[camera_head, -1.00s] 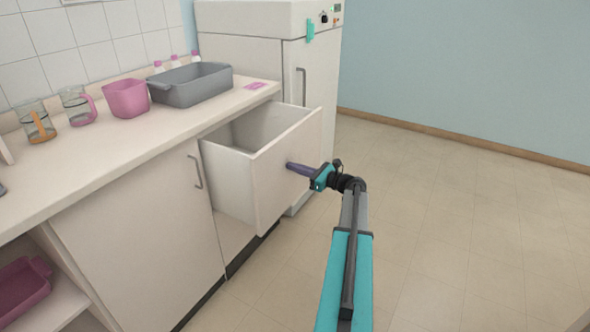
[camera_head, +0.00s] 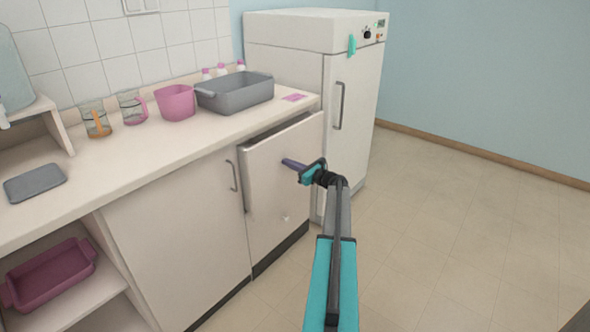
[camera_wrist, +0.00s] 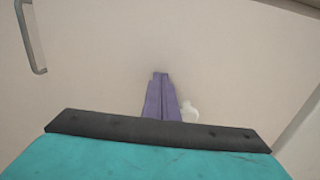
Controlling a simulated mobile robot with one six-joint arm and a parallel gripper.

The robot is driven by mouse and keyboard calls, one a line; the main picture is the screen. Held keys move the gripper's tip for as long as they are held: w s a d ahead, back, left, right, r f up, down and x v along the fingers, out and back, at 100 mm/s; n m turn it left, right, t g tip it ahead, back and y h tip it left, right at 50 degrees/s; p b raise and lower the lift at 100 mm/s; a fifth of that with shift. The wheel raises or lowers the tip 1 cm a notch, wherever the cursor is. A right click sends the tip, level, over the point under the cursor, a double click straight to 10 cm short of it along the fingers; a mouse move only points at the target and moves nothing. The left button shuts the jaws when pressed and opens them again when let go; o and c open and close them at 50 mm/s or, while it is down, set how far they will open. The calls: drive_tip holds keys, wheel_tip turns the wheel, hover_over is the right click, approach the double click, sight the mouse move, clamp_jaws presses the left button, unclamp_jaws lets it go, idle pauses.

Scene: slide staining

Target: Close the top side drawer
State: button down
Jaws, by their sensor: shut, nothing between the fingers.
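The top side drawer (camera_head: 283,160) is in the counter's right end, beside the white cabinet. Its pale front stands a little out from the counter, with a narrow dark gap along its top. My gripper (camera_head: 286,162) is shut and empty, its purple fingertips at the drawer front. In the wrist view the shut fingers (camera_wrist: 161,76) point at the plain pale front (camera_wrist: 220,60), which fills most of the picture. I cannot tell whether the tips touch it. A small white knob-like thing (camera_wrist: 189,112) shows beside the fingers, partly hidden.
A tall white cabinet (camera_head: 350,120) stands right of the drawer. The counter (camera_head: 150,150) holds a grey basin (camera_head: 235,93), a pink container (camera_head: 176,102) and glass mugs. A closed door with a handle (camera_head: 233,175) is left of the drawer. Floor at right (camera_head: 450,220) is clear.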

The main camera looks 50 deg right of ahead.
sight(279, 158)
drive_tip(key=w, duration=0.6)
drive_tip(key=shift+w+d, duration=0.1)
drive_tip(key=shift+w, duration=0.1)
drive_tip(key=shift+w+r, duration=0.15)
drive_tip(key=shift+w, duration=0.1)
drive_tip(key=shift+r, duration=0.1)
drive_tip(key=shift+w+p, duration=0.1)
drive_tip(key=shift+p, duration=0.2)
drive_tip(key=shift+s, duration=0.7)
drive_tip(key=s, duration=1.3)
drive_tip(key=shift+s+f, duration=0.25)
drive_tip(key=shift+s, duration=0.05)
